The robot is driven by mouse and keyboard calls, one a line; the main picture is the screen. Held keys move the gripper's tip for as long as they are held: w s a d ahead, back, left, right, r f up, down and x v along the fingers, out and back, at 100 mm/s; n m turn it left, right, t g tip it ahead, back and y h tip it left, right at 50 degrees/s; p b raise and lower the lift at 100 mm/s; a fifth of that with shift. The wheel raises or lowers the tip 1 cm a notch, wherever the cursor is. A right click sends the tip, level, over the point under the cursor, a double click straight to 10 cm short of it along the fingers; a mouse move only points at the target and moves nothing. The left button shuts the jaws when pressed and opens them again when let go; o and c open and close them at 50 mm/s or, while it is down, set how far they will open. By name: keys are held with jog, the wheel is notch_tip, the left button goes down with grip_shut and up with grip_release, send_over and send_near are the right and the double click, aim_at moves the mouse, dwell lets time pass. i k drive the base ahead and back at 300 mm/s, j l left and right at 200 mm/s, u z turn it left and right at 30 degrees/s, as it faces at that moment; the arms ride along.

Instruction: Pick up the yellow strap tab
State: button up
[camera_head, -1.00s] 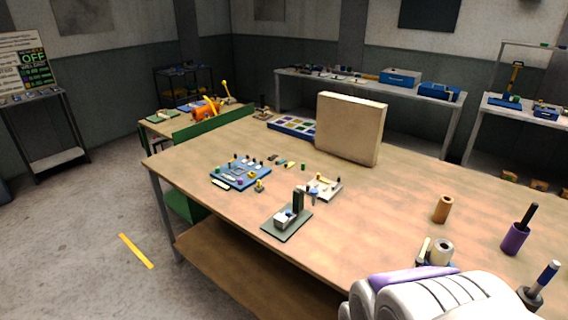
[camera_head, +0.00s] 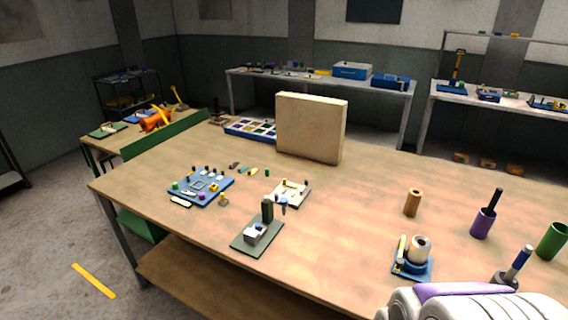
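I cannot tell for sure which piece is the yellow strap tab. A small yellow upright piece (camera_head: 402,248) stands beside a white roll (camera_head: 419,250) on a small blue base (camera_head: 413,272) at the right front of the workbench. Other small yellow pieces are a flat one (camera_head: 255,171) in the middle of the bench and a pale yellow one (camera_head: 180,202) at the edge of a blue tray (camera_head: 215,197). My gripper is not in view; only a white and purple part of me shows at the lower right.
The wooden workbench (camera_head: 340,235) holds a large beige block (camera_head: 310,127), a dark green plate with a post (camera_head: 258,240), a brown cylinder (camera_head: 413,202), a purple cup (camera_head: 483,223) and a green cup (camera_head: 552,241). The bench's centre right is clear.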

aim_at(250, 173)
jog(key=i+j+z, duration=0.2)
jog(key=j, duration=0.3)
jog(key=i+j+z, duration=0.2)
jog(key=j, duration=0.3)
jog(key=i+j+z, duration=0.2)
jog(key=j, duration=0.3)
jog(key=j+z, duration=0.2)
jog(key=j, duration=0.35)
